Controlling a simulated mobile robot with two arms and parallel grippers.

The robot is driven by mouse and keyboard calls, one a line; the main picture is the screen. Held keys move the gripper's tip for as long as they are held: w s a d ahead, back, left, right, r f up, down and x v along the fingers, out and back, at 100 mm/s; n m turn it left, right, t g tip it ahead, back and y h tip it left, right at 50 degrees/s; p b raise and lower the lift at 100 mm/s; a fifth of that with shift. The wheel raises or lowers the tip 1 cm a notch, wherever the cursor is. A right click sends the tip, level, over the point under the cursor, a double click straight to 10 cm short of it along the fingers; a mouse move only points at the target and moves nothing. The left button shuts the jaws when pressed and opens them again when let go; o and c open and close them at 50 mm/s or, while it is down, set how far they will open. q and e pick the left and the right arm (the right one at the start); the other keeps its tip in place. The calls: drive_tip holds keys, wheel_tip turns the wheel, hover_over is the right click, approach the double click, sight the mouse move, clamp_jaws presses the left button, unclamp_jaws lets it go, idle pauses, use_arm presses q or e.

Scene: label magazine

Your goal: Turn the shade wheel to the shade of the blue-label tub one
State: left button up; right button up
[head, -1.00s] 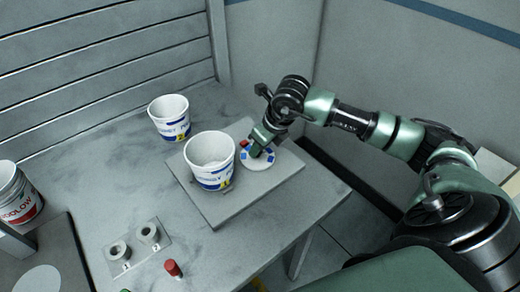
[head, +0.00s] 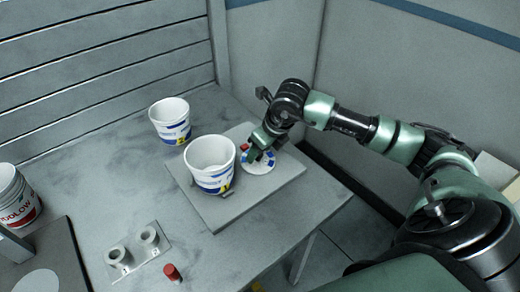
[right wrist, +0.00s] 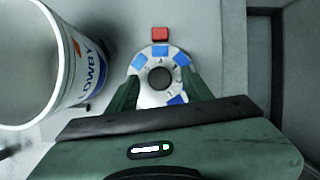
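The shade wheel (head: 258,163) is a pale disc with blue patches around a dark round knob; it also shows in the right wrist view (right wrist: 159,57). A red block (right wrist: 160,33) sits just beyond its rim. Tub one (head: 211,163), white with a blue-and-yellow label, stands upright left of the wheel; its side shows in the right wrist view (right wrist: 68,60). My right gripper (head: 262,147) is over the wheel. In its wrist view its green fingers (right wrist: 160,86) are apart, one on each side of the knob, with gaps. My left gripper is not in view.
Both stand on a raised grey plate (head: 215,218). A second tub (head: 171,122) marked 2 stands behind. A plate with two round sockets (head: 137,250) and a red-topped piece (head: 172,272) lie in front. A red-labelled tub (head: 15,200) is at far left.

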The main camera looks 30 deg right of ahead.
sight(267, 167)
drive_tip(key=b+v, duration=0.1)
drive_tip(key=v, duration=0.6)
drive_tip(key=shift+r+b, duration=0.35)
drive_tip(key=shift+b, duration=0.05)
drive_tip(key=shift+s, duration=0.15)
